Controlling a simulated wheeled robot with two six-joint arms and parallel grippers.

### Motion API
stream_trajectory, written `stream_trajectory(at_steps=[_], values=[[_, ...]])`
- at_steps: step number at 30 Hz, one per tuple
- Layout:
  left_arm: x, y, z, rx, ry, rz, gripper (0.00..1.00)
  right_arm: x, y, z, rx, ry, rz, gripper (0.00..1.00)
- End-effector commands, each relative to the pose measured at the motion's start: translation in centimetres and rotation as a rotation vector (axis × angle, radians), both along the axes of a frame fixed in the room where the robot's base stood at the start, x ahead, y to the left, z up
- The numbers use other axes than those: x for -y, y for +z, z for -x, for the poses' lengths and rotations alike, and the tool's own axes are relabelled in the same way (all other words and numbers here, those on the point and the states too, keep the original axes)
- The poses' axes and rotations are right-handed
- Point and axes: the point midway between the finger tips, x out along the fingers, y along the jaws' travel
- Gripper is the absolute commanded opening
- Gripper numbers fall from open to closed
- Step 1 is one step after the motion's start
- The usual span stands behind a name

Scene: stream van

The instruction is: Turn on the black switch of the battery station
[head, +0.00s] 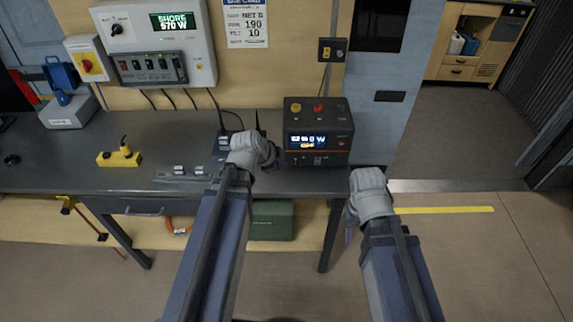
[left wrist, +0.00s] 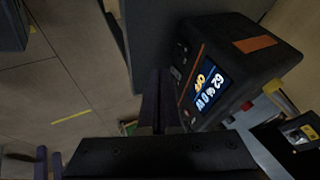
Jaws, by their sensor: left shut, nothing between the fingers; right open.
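The battery station (head: 342,130) is a dark box upright on the bench, with a yellow and a red knob on top. Its lit front screen (head: 307,141) also shows in the left wrist view (left wrist: 207,82), rotated, with an orange word that looks like OFF. I cannot clearly single out the black switch; small dark controls sit beside the screen. My left gripper (head: 274,157) is shut and empty at the station's front left. Its fingers (left wrist: 156,98) show close to the front face; I cannot tell whether they touch. My right gripper (head: 350,220) is open, low in front of the bench's right end.
The dark bench (head: 150,135) holds a yellow block (head: 119,158) and a blue-handled device (head: 68,110) at left. A control panel (head: 155,50) with a SHORE display hangs on the wall. A green box (head: 272,220) is beneath the bench. The floor at right is free.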

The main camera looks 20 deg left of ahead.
Motion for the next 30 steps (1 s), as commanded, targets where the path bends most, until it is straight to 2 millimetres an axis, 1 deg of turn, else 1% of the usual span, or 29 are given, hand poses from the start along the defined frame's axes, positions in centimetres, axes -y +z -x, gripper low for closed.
stream_trajectory(at_steps=[1,2,11,17,23,30], values=[[0.0,-0.9,0.2,-0.002,0.001,0.0,0.0,0.0,-0.9,0.0,0.0,0.0,0.0,0.5],[0.0,-1.0,0.2,-0.002,0.001,0.0,0.0,0.0,-1.0,0.0,0.0,0.0,0.0,0.5],[0.0,-0.8,0.2,-0.002,0.0,0.0,0.0,0.0,-0.8,0.0,0.0,0.0,0.0,0.5],[0.1,-1.5,-0.2,-0.002,0.0,0.0,0.0,0.0,-1.5,0.0,0.0,0.0,0.0,0.5],[0.5,-3.4,-1.3,-0.001,-0.001,-0.001,0.0,0.0,-3.4,0.0,0.0,0.0,0.0,0.5],[1.4,-6.7,-3.4,-0.001,-0.001,-0.001,0.0,0.0,-6.7,0.0,0.0,0.0,0.0,0.5]])
